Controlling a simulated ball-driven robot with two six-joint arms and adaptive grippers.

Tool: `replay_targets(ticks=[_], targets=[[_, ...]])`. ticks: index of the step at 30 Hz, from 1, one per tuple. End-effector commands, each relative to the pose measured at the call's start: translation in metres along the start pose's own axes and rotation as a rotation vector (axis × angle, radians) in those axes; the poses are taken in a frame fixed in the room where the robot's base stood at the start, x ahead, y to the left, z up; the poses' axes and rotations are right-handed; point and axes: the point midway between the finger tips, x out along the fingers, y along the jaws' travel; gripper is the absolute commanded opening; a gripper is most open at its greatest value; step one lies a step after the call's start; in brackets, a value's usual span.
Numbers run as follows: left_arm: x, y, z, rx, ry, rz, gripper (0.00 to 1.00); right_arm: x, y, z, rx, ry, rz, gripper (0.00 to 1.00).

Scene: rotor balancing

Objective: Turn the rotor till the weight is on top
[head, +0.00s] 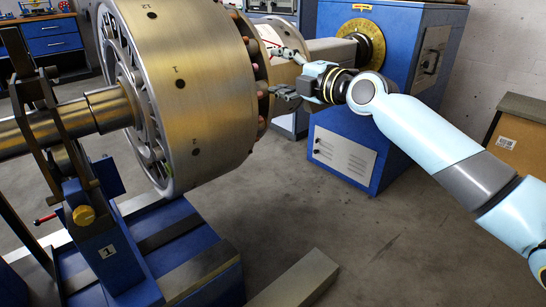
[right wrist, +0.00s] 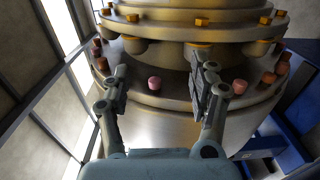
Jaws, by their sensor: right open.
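The rotor (head: 195,95) is a big brass-coloured drum on a horizontal shaft (head: 60,128) in the head view. Its rim carries dark holes with numbers, and reddish pegs (head: 262,72) line its right face. My right gripper (head: 276,92) is at that right edge. In the right wrist view my open right gripper (right wrist: 160,84) points at the rotor's stepped face (right wrist: 165,125). A pink peg (right wrist: 154,83) shows between the fingers, and another pink peg (right wrist: 239,86) is right of them. I cannot tell whether the fingers touch the rotor, or which part is the weight. My left gripper is out of view.
A blue stand (head: 105,250) marked 1 bears the shaft at the left. A blue drive cabinet (head: 345,155) with a yellow ring stands behind my right arm. A grey beam (head: 297,280) lies in front. The floor (head: 400,250) at right is clear.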

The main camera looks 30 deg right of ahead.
Motion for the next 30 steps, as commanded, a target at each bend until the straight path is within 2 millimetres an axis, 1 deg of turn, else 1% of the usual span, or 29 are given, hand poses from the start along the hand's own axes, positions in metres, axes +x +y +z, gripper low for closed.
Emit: replay_targets(ticks=[1,3,6,7,10,13,16,21,24,27,30], targets=[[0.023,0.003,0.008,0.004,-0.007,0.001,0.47,-0.007,-0.054,-0.003,0.008,0.006,-0.043,0.61],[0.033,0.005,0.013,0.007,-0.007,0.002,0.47,-0.015,-0.088,-0.005,0.01,0.011,-0.08,0.61],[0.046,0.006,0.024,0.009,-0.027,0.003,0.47,-0.024,-0.12,-0.006,0.012,0.012,-0.121,0.61],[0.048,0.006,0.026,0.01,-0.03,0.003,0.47,-0.025,-0.126,-0.006,0.013,0.012,-0.128,0.61],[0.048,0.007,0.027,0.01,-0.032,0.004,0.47,-0.025,-0.133,-0.007,0.016,0.012,-0.138,0.61],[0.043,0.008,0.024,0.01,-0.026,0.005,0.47,-0.015,-0.133,-0.007,0.018,0.011,-0.137,0.61],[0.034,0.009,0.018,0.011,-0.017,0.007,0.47,0.003,-0.136,-0.008,0.021,0.012,-0.136,0.61],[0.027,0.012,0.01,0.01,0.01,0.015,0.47,0.038,-0.142,-0.008,0.021,0.011,-0.138,0.61],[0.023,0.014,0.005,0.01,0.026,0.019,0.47,0.055,-0.144,-0.008,0.02,0.012,-0.139,0.61],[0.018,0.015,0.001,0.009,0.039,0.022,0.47,0.068,-0.146,-0.008,0.019,0.011,-0.139,0.61],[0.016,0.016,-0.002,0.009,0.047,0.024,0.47,0.076,-0.146,-0.008,0.018,0.012,-0.14,0.61]])
